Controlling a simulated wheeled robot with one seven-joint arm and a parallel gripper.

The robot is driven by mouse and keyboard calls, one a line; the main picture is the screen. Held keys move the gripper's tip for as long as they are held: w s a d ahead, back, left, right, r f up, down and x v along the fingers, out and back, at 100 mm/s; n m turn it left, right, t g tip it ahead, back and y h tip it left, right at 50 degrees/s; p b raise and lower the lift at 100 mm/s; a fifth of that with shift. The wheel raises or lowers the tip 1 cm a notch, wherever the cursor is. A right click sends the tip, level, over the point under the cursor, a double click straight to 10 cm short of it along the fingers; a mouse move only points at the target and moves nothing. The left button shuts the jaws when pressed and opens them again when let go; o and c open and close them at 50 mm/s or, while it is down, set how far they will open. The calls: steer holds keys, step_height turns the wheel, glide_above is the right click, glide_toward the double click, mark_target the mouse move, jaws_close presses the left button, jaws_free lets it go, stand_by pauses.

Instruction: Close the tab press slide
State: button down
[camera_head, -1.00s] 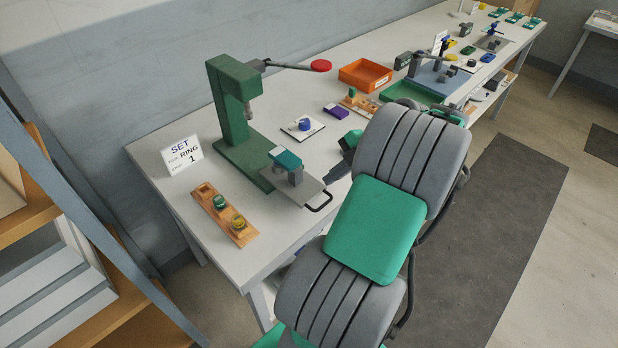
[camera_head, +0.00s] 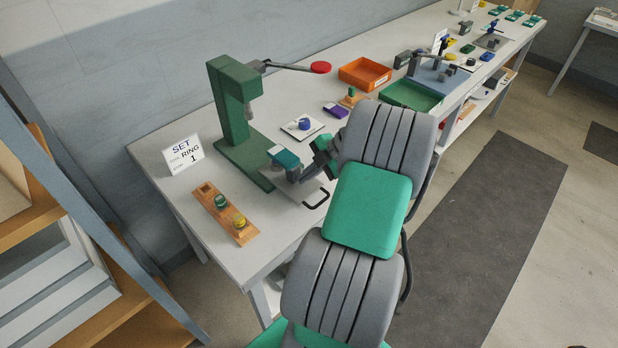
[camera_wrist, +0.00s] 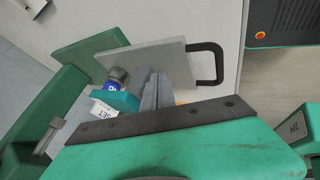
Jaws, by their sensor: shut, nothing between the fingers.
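The tab press (camera_head: 232,105) is a green frame with a lever ending in a red knob, on the near part of the bench. Its grey slide plate (camera_head: 308,192) sticks out at the front and has a black loop handle (camera_head: 317,200). A grey block with a teal top (camera_head: 285,157) sits on the slide. The wrist view shows the slide plate (camera_wrist: 158,60) and handle (camera_wrist: 213,63) too. My gripper (camera_head: 294,175) is shut and empty, beside the grey block and over the plate, with its fingers (camera_wrist: 155,90) near the plate. Whether they touch is unclear.
A wooden holder (camera_head: 213,202) with green and yellow pieces and a "SET RING 1" card (camera_head: 183,156) stand left of the press.

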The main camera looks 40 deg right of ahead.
steer(key=w+b, duration=0.2)
steer(key=w, duration=0.9)
steer(key=shift+w+a+f, duration=0.1)
steer(key=shift+w+a, duration=0.05)
steer(key=shift+w, duration=0.25)
steer(key=shift+r, duration=0.2)
